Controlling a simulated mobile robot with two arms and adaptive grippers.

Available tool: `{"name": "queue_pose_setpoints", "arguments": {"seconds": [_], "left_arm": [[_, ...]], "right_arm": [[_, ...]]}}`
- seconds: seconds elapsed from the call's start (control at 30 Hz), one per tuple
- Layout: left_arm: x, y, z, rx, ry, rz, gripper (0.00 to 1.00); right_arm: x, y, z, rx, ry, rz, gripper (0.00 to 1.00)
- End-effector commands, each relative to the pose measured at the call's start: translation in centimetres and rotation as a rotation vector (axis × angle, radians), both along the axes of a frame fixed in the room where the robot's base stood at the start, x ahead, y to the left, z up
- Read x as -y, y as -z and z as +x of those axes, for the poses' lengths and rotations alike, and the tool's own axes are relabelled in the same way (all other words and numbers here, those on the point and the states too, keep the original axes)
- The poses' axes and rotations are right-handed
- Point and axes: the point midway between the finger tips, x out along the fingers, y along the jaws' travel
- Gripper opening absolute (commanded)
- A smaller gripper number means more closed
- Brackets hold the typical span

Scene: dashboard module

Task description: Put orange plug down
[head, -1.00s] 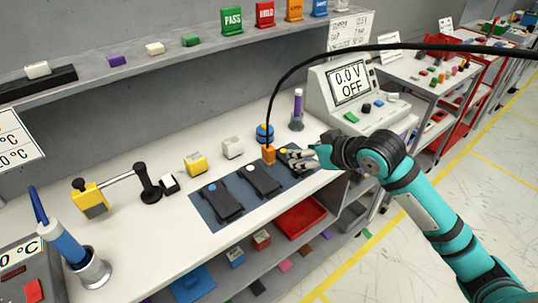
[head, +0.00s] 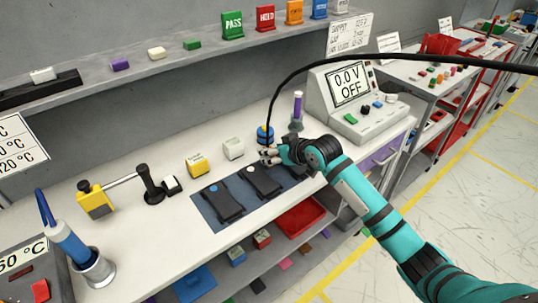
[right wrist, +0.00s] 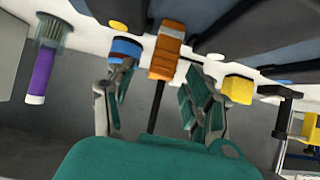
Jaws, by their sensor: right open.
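The orange plug (right wrist: 167,50) shows in the right wrist view, with its black cable (right wrist: 157,108) running away between the fingers. My right gripper (right wrist: 160,98) is open, its two fingers on either side of the plug and cable; I cannot tell whether they touch them. In the head view my right gripper (head: 268,156) is at the back of the mat, and its hand covers the plug there. Dark modules (head: 224,202) lie on the blue mat (head: 204,213); the rightmost is largely behind my right arm. My left gripper is not in view.
A blue round item (head: 264,133) and a purple-handled tool (head: 298,107) stand close behind my right gripper. A white box (head: 233,148) and a yellow box (head: 197,165) stand to its left. The meter (head: 350,95) is to the right. The black cable (head: 340,65) arches overhead.

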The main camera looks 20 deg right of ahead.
Motion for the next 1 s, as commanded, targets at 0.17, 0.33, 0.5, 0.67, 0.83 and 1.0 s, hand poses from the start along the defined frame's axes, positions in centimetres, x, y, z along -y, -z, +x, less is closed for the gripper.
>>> {"name": "queue_pose_setpoints", "arguments": {"seconds": [0.17, 0.33, 0.5, 0.67, 0.83, 1.0], "left_arm": [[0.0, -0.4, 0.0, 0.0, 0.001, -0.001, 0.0], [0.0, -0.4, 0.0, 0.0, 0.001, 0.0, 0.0], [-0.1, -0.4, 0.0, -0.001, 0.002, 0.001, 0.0], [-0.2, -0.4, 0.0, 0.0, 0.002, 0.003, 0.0], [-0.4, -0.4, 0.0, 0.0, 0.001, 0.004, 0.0], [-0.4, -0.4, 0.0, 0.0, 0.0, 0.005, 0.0]], "right_arm": [[-0.7, 1.2, 1.8, 0.0, 0.001, 0.001, 0.53], [-0.8, 1.5, 2.2, 0.001, 0.0, -0.001, 0.53], [-0.8, 1.5, 2.1, 0.001, 0.0, -0.001, 0.46], [-0.8, 1.5, 2.1, 0.001, 0.001, 0.0, 0.25], [-0.8, 1.5, 2.1, 0.001, 0.001, 0.0, 0.03], [-0.8, 1.5, 2.1, 0.001, 0.001, 0.0, 0.0]]}}
